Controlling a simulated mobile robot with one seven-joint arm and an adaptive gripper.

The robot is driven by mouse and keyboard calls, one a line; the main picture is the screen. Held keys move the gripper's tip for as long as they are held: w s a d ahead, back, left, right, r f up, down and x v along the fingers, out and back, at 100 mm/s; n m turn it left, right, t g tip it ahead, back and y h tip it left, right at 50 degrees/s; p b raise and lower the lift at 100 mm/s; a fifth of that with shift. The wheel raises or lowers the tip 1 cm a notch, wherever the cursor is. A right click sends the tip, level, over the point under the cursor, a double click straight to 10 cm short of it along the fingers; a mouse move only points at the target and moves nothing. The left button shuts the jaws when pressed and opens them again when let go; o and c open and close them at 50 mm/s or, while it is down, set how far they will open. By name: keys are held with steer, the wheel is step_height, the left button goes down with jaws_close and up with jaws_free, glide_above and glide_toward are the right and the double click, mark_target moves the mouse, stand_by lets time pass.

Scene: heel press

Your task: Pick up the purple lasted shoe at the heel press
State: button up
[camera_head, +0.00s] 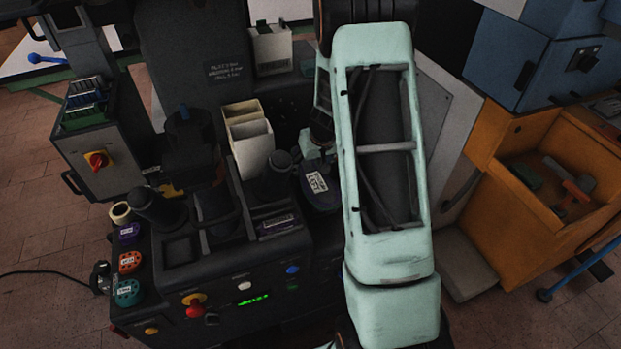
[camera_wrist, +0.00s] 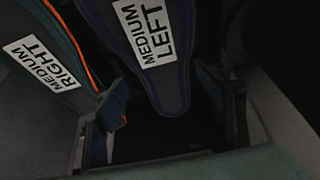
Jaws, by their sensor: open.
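The purple-trimmed dark shoe (camera_wrist: 165,88), labelled MEDIUM LEFT, shows in the wrist view at upper centre, its narrow end pointing down into the gap between my fingers. My gripper (camera_wrist: 165,122) is open, one finger on each side of that end; I cannot tell whether either touches it. A second dark shoe (camera_wrist: 50,85) with teal and orange trim, labelled MEDIUM RIGHT, lies to the left, close to the left finger. In the head view, a dark purple item with a white label (camera_head: 318,187) shows beside my arm, which hides much around it.
The dark press console (camera_head: 250,265) has buttons and a red knob on its front. Cream bins (camera_head: 248,135) stand behind it. Labelled rolls (camera_head: 129,262) line its left side. An orange bin (camera_head: 545,190) with tools stands right of my arm.

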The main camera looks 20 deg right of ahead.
mark_target(309, 168)
steer(key=shift+w+x, duration=0.2)
steer(key=shift+x, duration=2.45)
steer(key=shift+a+r, duration=0.1)
steer(key=shift+r, duration=0.1)
steer(key=c, duration=1.5)
